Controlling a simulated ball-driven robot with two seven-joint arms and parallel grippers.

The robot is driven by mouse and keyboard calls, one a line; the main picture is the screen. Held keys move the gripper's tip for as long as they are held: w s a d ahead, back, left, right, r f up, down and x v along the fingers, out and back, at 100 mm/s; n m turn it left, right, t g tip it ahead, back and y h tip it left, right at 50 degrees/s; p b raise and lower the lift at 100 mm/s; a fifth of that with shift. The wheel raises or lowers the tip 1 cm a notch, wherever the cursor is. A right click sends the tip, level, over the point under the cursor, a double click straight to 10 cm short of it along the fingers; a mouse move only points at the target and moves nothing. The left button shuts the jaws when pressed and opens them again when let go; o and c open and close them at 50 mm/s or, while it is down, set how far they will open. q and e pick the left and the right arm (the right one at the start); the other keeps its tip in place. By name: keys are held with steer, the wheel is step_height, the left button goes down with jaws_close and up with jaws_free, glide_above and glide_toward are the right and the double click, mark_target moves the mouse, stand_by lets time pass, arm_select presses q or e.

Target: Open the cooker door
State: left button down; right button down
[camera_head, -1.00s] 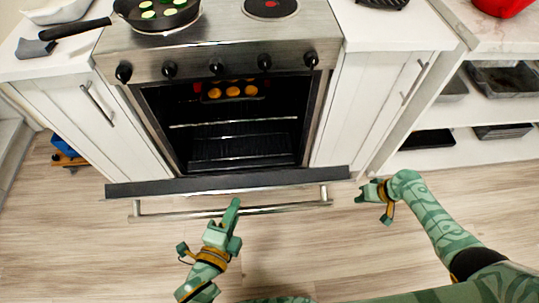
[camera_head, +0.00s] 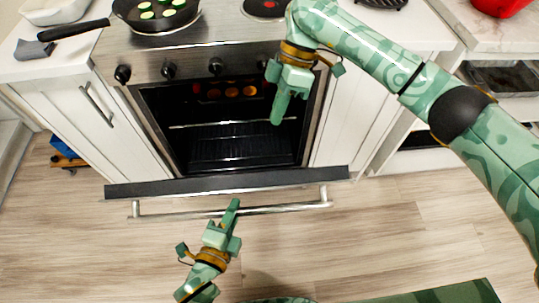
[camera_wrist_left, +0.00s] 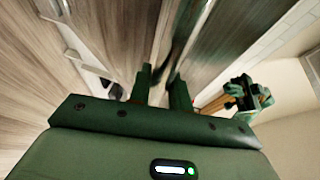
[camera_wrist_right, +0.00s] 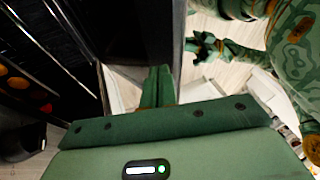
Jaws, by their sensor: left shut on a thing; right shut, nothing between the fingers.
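The cooker (camera_head: 200,60) has its door (camera_head: 225,186) lowered away from the opening, so the dark oven cavity shows. How far down the door is tilted is hard to judge. Its long metal handle (camera_head: 290,207) runs along the near side of the door. My left gripper (camera_head: 235,207) is shut on the handle near its middle; its fingers also show in the left wrist view (camera_wrist_left: 163,85). My right gripper (camera_head: 277,118) is shut and empty, fingers pointing down in front of the right part of the oven opening; the right wrist view shows them together (camera_wrist_right: 158,80).
Orange round items (camera_head: 232,91) lie on an upper oven rack. A pan with green slices (camera_head: 157,14) stands on the hob. White cabinets flank the cooker. The wooden floor (camera_head: 400,235) before it is clear. Shelves stand at the right.

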arm_select(q)
steer(key=shift+a+f, duration=0.1)
arm_select(e)
steer(key=x, duration=0.3)
steer(key=s+x, duration=0.1)
steer(key=x, duration=0.5)
steer(key=shift+s+d, duration=0.25)
steer(key=shift+s, duration=0.05)
steer(key=shift+s+f, duration=0.35)
steer(key=shift+s, duration=0.3)
